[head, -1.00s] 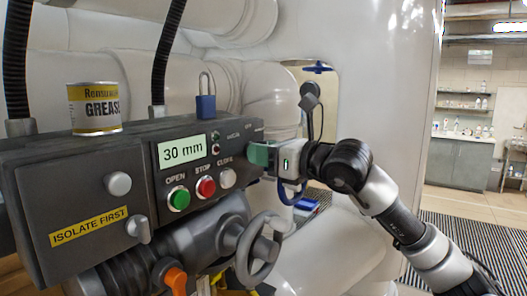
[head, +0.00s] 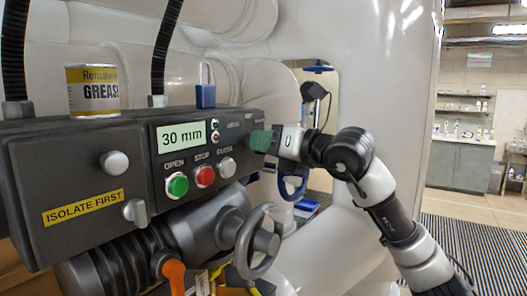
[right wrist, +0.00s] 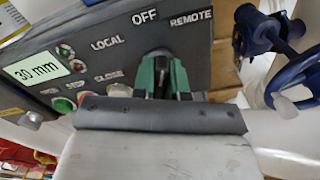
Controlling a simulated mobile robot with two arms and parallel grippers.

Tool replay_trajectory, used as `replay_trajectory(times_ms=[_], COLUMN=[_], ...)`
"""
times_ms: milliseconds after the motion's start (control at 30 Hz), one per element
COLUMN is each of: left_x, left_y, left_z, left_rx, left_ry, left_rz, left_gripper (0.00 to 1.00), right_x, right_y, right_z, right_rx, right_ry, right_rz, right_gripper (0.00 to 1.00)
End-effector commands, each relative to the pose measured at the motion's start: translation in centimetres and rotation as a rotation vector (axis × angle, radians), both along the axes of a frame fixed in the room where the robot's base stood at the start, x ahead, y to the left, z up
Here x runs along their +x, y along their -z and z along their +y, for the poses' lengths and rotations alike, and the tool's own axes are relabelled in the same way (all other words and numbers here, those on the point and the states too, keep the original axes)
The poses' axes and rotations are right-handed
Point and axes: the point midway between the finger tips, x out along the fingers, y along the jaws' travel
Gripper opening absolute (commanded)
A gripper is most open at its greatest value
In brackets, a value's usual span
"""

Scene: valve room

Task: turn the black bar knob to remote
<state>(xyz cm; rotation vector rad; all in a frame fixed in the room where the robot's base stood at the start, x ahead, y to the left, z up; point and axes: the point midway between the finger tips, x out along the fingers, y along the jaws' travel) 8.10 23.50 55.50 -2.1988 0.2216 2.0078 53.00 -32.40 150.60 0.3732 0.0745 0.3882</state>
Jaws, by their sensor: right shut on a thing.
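The dark control box (head: 75,170) fills the left of the head view. My right gripper (head: 262,141) reaches its right end from the right, its green fingertips at the panel face. In the right wrist view the green fingers (right wrist: 163,80) are shut on the black bar knob (right wrist: 158,53), which they mostly hide. Around the knob are the words LOCAL (right wrist: 107,44), OFF (right wrist: 145,15) and REMOTE (right wrist: 191,19). The fingers look roughly in line with OFF, but I cannot tell the knob's exact pointing. My left gripper is not in view.
The panel has a 30 mm display (head: 182,135), a green button (head: 177,185), a red button (head: 204,176) and a grey button (head: 227,167). A grey handwheel (head: 243,245) sits below. A grease can (head: 93,90) and a blue padlock (head: 205,96) are on top.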

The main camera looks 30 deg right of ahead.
Motion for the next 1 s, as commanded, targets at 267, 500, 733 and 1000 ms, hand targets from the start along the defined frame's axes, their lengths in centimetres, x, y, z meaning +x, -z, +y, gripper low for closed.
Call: replay_trajectory(times_ms=[267, 500, 733, 1000], left_x=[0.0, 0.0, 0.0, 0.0], left_y=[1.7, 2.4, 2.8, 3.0], left_z=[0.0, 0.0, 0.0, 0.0], left_rx=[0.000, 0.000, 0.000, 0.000], left_ry=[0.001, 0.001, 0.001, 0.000], left_rz=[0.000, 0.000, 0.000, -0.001], left_gripper=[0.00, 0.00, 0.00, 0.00], right_x=[0.0, 0.1, 0.1, 0.0], right_y=[0.2, 0.2, 0.2, 0.1], right_z=[0.0, -0.1, -0.1, -0.1], right_rx=[0.240, 0.420, 0.541, 0.607], right_ry=[-0.001, 0.000, 0.000, 0.002], right_rz=[0.099, 0.174, 0.224, 0.253], right_gripper=[0.00, 0.00, 0.00, 0.00])
